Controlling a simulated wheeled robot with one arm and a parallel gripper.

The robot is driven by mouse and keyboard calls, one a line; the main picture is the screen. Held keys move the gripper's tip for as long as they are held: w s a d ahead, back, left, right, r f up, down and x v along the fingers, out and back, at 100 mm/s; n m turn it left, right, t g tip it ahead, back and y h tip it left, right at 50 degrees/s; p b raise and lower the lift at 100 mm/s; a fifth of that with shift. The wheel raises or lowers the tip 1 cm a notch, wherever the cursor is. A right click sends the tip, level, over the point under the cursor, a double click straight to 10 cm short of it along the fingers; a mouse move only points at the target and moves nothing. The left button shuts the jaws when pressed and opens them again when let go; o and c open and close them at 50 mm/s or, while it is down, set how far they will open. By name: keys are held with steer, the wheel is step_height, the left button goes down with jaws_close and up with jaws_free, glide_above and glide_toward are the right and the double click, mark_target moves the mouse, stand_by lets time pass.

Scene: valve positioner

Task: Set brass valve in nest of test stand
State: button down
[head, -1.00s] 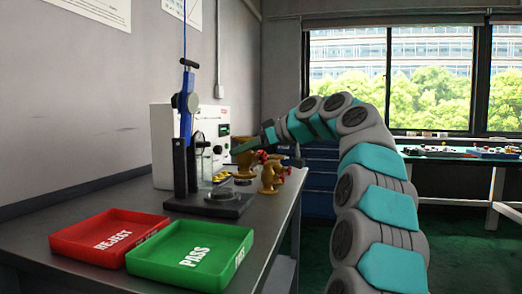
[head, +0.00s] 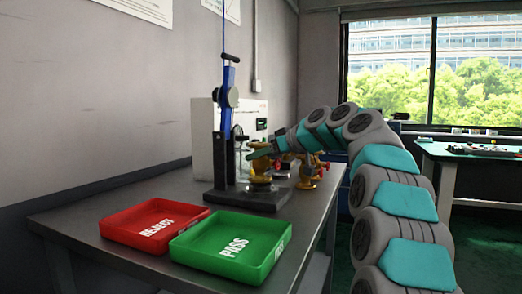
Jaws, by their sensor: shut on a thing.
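The test stand (head: 228,125) has a blue upright with a black lever and a dark base plate (head: 225,198) on the bench. My gripper (head: 260,153) is shut on a brass valve (head: 261,167) and holds it upright, close above the right part of the base plate. The nest is hidden or too small to make out under the valve. I cannot tell whether the valve touches it. More brass valves (head: 307,173) with red handwheels stand on the bench to the right, partly behind my arm.
A red REJECT tray (head: 118,232) and a green PASS tray (head: 200,262) lie at the front of the bench (head: 60,225). A white instrument box (head: 203,130) stands behind the stand. The bench's right edge is close to the loose valves.

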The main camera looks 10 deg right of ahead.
steer(key=shift+f, duration=0.2)
stand_by(0.3)
steer(key=shift+c, duration=1.3)
jaws_free()
steer(key=shift+f, duration=0.1)
steer(key=shift+r, duration=0.2)
steer(key=v, duration=1.2)
steer(key=shift+f, duration=0.1)
